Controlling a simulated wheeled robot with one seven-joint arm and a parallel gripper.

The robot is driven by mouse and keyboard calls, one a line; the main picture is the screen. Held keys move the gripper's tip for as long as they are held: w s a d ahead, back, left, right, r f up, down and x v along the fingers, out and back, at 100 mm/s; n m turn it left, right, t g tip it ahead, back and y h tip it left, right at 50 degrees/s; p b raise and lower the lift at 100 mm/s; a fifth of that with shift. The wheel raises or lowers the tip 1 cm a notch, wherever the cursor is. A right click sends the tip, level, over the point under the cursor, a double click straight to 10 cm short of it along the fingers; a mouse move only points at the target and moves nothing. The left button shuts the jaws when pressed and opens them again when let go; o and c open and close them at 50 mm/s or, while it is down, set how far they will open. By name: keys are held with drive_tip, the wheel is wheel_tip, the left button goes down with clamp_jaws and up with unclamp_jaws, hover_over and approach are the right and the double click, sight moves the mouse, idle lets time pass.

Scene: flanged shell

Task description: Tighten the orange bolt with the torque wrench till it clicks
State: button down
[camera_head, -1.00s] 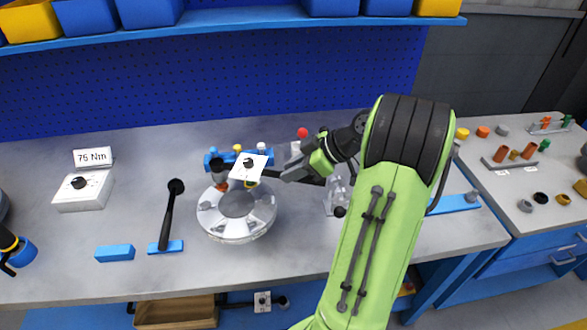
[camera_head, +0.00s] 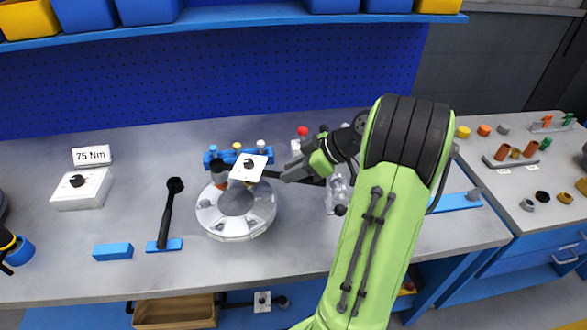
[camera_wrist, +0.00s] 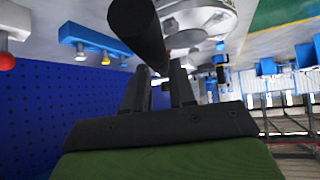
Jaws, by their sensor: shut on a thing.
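The flanged shell (camera_head: 263,211), a round silver part with a grey centre, sits on the bench; its rim also shows in the wrist view (camera_wrist: 222,18). My gripper (camera_head: 296,173) is shut on the dark handle of the torque wrench (camera_head: 248,168), whose head end bears a white square plate with a black knob. The plate is over the shell's back edge. In the wrist view, a thick black handle (camera_wrist: 140,28) lies across my gripper (camera_wrist: 157,78). An orange piece (camera_head: 221,185) shows beside the plate under a dark cylinder. I cannot tell whether it is the bolt; the wrench's contact point is hidden.
A blue rack (camera_head: 213,156) with coloured knobs stands behind the shell. The bench front is clear.

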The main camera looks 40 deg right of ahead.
drive_tip(key=shift+f+b, duration=0.75)
drive_tip(key=shift+f, duration=0.15)
drive_tip(key=shift+a, duration=0.15)
drive_tip(key=s+a+m+t+h+b, duration=0.1)
drive_tip(key=s+a+m+h+b, duration=0.2)
drive_tip(key=a+b, duration=0.3)
drive_tip(key=shift+a+m+t+b, duration=0.2)
drive_tip(key=shift+m+t+b, duration=0.1)
drive_tip(key=shift+m+b, duration=0.45)
idle(1.4)
drive_tip(key=shift+f, duration=0.1)
